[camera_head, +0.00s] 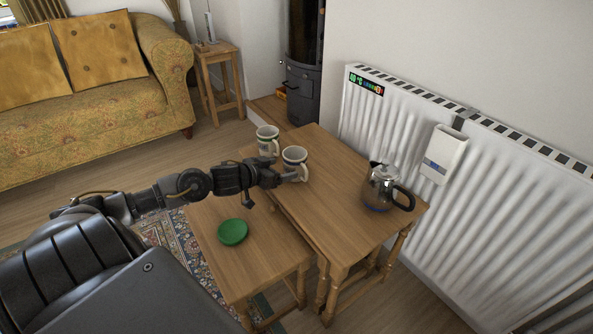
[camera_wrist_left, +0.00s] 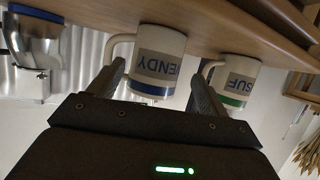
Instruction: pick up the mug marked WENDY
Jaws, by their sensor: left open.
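The mug marked WENDY (camera_head: 294,157) is white with a dark blue band and stands on the wooden table. In the left wrist view, which is upside down, this mug (camera_wrist_left: 160,62) shows the letters ENDY; the W is hidden. Its handle points left there, by one finger. My left gripper (camera_head: 286,176) is open at the near side of this mug, with its fingers toward either side of it. I cannot tell whether they touch it. My right gripper is out of view.
A metal kettle (camera_head: 379,189) stands on the right of the taller table (camera_head: 335,218). A green bowl (camera_head: 232,231) sits on the lower table (camera_head: 262,262) in front. A white radiator (camera_head: 400,118) is along the right wall. The taller table's middle is clear.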

